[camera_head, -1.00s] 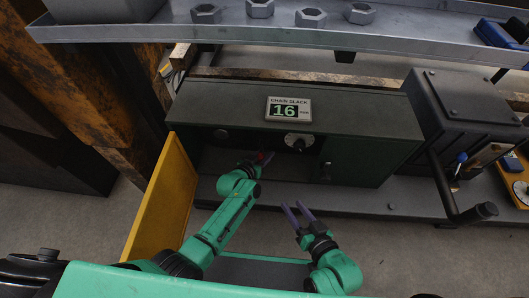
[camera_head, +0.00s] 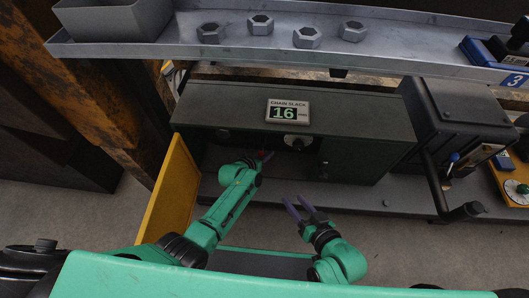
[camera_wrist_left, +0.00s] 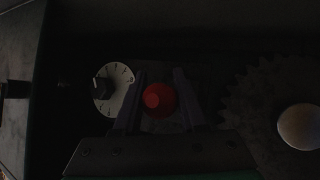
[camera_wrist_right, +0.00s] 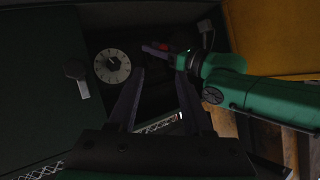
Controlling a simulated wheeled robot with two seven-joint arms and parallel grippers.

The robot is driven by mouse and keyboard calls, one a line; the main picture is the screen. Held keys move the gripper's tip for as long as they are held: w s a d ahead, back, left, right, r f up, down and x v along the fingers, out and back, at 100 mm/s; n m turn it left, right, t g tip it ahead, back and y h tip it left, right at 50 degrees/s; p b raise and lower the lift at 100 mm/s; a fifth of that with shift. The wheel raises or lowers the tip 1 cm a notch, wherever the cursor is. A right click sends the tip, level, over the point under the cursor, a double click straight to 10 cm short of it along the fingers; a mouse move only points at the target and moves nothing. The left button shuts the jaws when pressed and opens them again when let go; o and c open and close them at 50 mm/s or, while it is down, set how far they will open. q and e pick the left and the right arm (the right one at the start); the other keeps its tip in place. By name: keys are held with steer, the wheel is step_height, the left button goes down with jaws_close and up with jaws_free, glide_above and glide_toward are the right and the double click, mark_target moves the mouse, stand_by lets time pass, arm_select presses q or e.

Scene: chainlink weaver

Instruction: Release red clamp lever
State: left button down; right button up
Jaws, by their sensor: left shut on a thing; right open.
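The red clamp lever shows as a round red knob (camera_wrist_left: 158,99) in the left wrist view, inside the dark open bay of the green cabinet. My left gripper (camera_head: 265,156) reaches into this bay, with its fingers shut on the lever from both sides. The right wrist view also shows a bit of red between my left fingers (camera_wrist_right: 161,47). The lever's shaft and base are too dark to make out. My right gripper (camera_head: 298,210) is open and empty, in front of the cabinet and lower than the left one.
A white dial (camera_wrist_left: 113,89) sits beside the lever, with a toothed gear (camera_wrist_left: 250,100) on the other side. The "CHAIN SLACK" display (camera_head: 288,111) reads 16. The yellow door (camera_head: 168,192) stands open left of my left arm. A shelf with hex nuts (camera_head: 306,38) hangs above.

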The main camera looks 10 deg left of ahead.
arm_select(q)
steer(key=shift+r, duration=0.1)
steer(key=c, duration=0.9)
jaws_free()
steer(key=shift+o, duration=0.8)
arm_select(e)
steer(key=shift+s+a, duration=0.1)
arm_select(q)
steer(key=p+v, duration=0.8)
steer(key=v, duration=0.6)
steer(key=shift+s, duration=0.25)
arm_select(e)
steer(key=s+d+r+g+h, duration=0.3)
steer(key=d+r+g, duration=0.1)
steer(key=d, duration=0.3)
steer(key=s+d+r+g+h, duration=0.2)
steer(key=d+r+g, duration=0.3)
steer(key=d, duration=0.2)
steer(key=shift+s+h, duration=0.4)
